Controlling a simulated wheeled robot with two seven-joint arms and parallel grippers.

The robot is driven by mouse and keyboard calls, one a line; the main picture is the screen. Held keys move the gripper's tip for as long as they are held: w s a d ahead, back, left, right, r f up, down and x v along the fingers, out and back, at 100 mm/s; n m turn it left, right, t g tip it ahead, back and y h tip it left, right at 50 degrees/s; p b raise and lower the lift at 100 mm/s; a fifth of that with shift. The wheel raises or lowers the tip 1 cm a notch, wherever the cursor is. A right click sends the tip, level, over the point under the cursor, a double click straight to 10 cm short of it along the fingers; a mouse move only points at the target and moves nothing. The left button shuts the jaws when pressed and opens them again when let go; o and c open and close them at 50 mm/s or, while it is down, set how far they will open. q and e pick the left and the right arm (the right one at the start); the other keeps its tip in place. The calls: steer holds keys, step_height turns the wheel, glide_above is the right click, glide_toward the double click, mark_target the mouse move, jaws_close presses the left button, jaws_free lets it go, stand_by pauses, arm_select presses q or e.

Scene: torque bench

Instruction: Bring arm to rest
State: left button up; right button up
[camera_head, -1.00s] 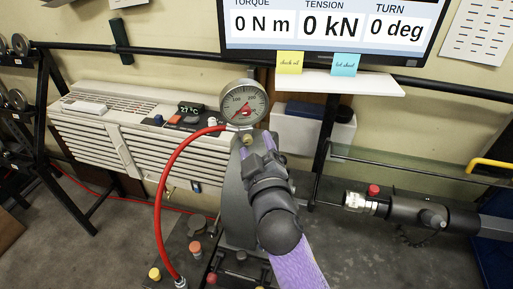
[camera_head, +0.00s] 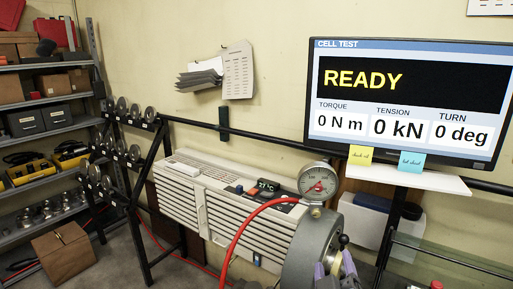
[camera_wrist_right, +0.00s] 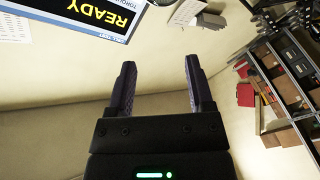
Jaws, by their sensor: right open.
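My right gripper (camera_wrist_right: 160,63) is open and empty in the right wrist view, its two dark purple fingers apart with bare wall behind them. In the head view, purple and grey parts at the bottom edge, in front of the grey machine body (camera_head: 307,250), seem to belong to my right arm; most of the arm is out of frame. My left gripper is not in view. The screen (camera_head: 408,103) reads READY, with torque, tension and turn all at 0. It also shows upside down in the right wrist view (camera_wrist_right: 85,15).
A round gauge (camera_head: 318,181) tops the machine, with a red hose (camera_head: 245,228) curving down from it. A slatted white unit (camera_head: 215,205) stands along the wall. Shelves (camera_head: 45,95) and a brown box (camera_head: 64,252) are at the left. Some floor left of centre is clear.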

steer(key=s+d+f+m+g+y, duration=0.1)
steer(key=s+f+m+g, duration=0.1)
steer(key=s+f+g, duration=0.8)
steer(key=s+f+m+g+y, duration=0.1)
steer(key=s+f+m+g, duration=0.35)
steer(key=s, duration=0.85)
step_height(320, 180, down, 34)
steer(key=s+n+g+b, duration=0.2)
steer(key=s+b, duration=0.1)
steer(key=b, duration=1.1)
arm_select(q)
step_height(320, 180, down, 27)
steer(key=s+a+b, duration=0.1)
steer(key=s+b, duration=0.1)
steer(key=b, duration=1.1)
arm_select(e)
steer(key=s+d+f, duration=0.1)
steer(key=s+f, duration=0.6)
steer(key=f, duration=0.5)
steer(key=s+d+f+g, duration=0.1)
steer(key=s+d+f, duration=0.1)
steer(key=s+f, duration=0.5)
step_height(320, 180, down, 5)
steer(key=shift+d+f, duration=0.1)
steer(key=shift+d, duration=0.05)
